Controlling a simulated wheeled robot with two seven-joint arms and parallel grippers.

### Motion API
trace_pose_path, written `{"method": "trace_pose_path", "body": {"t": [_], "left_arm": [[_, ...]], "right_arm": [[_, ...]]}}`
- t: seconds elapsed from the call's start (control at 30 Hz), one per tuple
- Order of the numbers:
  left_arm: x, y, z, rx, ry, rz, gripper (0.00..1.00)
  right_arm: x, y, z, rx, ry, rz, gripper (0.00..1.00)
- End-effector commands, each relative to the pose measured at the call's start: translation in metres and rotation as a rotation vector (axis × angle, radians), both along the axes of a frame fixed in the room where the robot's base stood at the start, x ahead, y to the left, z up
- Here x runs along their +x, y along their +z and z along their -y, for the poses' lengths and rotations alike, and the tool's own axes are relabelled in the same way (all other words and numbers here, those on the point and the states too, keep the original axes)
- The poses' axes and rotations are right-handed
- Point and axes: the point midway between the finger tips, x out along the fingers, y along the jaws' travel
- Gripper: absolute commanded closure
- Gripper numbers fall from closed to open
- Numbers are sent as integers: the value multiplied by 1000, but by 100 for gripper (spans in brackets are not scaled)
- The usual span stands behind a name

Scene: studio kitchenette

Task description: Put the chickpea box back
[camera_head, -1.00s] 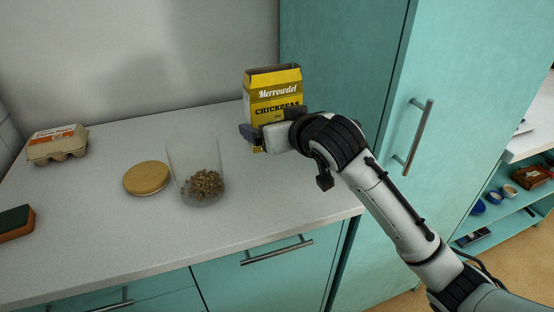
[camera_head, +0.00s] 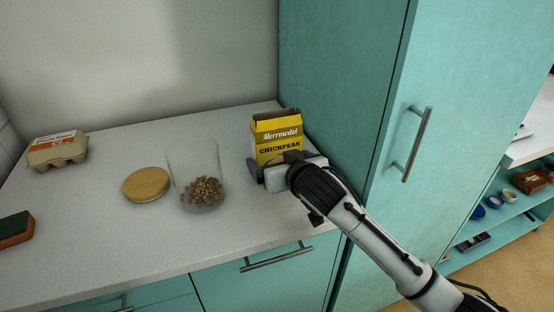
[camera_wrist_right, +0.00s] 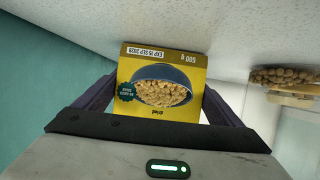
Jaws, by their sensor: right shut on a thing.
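The yellow chickpea box (camera_head: 277,136) stands upright at the back right of the counter, close to the teal cabinet, with its top flaps looking open. My right gripper (camera_head: 268,172) is shut on its lower part. In the right wrist view the box (camera_wrist_right: 165,85) sits between the two dark fingers of my right gripper (camera_wrist_right: 158,105), with its printed bowl picture upside down. Whether the box's base touches the counter is hidden behind the gripper. My left gripper is not in view.
A clear jar (camera_head: 194,165) partly filled with chickpeas stands left of the box, with a round wooden lid (camera_head: 147,184) beside it. An egg carton (camera_head: 57,149) and a sponge (camera_head: 15,229) lie farther left. The tall teal cabinet (camera_head: 345,80) bounds the right side.

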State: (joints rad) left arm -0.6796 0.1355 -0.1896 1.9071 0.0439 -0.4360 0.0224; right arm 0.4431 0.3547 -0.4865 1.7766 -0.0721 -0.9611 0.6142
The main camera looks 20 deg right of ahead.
Motion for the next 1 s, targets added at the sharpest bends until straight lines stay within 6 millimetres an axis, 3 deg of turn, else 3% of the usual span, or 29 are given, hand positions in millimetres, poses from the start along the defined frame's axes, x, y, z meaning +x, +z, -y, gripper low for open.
{"method": "trace_pose_path", "body": {"t": [0.2,0.23,0.27,0.63,1.0], "left_arm": [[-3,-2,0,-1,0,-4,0],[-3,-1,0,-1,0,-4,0],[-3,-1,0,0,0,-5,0],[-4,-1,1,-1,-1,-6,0],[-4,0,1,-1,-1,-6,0]], "right_arm": [[0,-3,0,1,0,1,39],[0,-2,0,1,-1,1,5],[0,-2,0,0,-1,1,0],[-6,3,0,0,0,0,0],[-71,29,2,1,2,0,0]]}}
